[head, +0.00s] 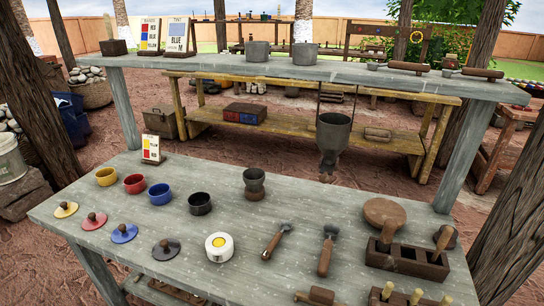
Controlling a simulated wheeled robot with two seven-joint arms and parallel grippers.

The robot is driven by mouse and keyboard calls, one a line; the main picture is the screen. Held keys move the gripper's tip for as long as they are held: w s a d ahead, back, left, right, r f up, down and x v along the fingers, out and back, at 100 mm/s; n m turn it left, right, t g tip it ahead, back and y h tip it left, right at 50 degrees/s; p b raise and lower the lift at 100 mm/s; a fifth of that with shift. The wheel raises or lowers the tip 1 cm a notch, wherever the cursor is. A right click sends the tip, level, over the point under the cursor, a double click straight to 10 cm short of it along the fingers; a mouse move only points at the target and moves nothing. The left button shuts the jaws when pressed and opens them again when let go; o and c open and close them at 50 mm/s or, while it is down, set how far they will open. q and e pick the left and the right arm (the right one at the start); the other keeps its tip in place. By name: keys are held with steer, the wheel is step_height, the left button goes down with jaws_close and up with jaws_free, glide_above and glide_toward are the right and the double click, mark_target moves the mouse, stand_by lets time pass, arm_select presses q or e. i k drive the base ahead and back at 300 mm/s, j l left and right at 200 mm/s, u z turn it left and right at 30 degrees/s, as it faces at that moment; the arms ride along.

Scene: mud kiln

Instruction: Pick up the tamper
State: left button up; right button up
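No tool is labelled as the tamper, and I cannot tell for sure which one it is. In the head view, a short wooden tool with a rounded head (446,237) leans by the right end of a dark wooden block mold (408,262). A round wooden paddle (384,211) lies behind the mold, its handle pointing down toward it. Two wood-handled tools with metal heads, one (272,244) left of the other (325,256), lie at the front middle of the grey table (310,215). Neither of my grippers is in view.
Several colored cups, including a yellow one (106,177), and knobbed lids stand on the table's left. A raised shelf (330,73) runs behind. A tree trunk (520,225) stands at the right.

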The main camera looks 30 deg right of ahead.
mark_target(385, 239)
steer(key=z, duration=1.8)
